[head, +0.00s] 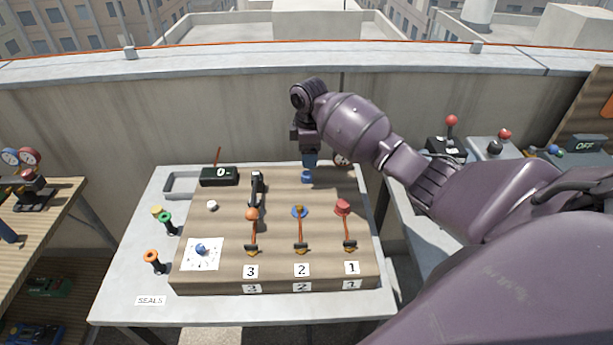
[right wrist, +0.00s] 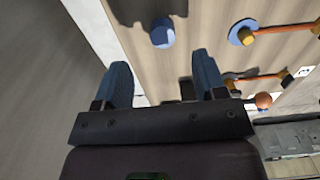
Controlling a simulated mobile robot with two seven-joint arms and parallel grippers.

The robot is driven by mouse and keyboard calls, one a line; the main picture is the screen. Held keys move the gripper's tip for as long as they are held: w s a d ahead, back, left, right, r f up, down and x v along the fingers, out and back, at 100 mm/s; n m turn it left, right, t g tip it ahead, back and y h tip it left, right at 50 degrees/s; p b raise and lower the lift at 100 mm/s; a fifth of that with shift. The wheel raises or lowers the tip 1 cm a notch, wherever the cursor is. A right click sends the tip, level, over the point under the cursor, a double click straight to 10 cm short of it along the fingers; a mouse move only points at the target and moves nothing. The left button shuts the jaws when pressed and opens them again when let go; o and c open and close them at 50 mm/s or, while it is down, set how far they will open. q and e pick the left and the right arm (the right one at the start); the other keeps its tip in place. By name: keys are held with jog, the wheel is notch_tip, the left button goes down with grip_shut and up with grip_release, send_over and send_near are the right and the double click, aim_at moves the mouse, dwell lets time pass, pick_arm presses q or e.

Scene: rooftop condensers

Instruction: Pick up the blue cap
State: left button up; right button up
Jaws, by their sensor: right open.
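The blue cap (head: 307,177) stands near the back of the wooden board, behind the blue ring of position 2. My right gripper (head: 310,164) is directly above the cap in the head view, pointing down. In the right wrist view its two blue fingers (right wrist: 163,70) are spread with nothing between them. Whether they touch the cap is hard to tell in the head view; a gap shows in the wrist view. My left gripper is not in view.
A small blue piece (head: 201,249) lies on a white sheet.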

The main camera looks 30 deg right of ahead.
aim_at(307, 174)
notch_tip(307, 174, down, 2)
jog(key=shift+f, duration=0.1)
jog(key=shift+a+f, duration=0.1)
jog(key=shift+f, duration=0.25)
jog(key=f, duration=0.4)
jog(key=shift+a+f+b, duration=0.2)
jog(key=shift+f+b, duration=0.05)
jog(key=shift+b, duration=0.05)
jog(key=c, duration=1)
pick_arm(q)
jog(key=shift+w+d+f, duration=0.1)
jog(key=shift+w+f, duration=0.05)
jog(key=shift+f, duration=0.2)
pick_arm(e)
jog(key=shift+r, duration=0.1)
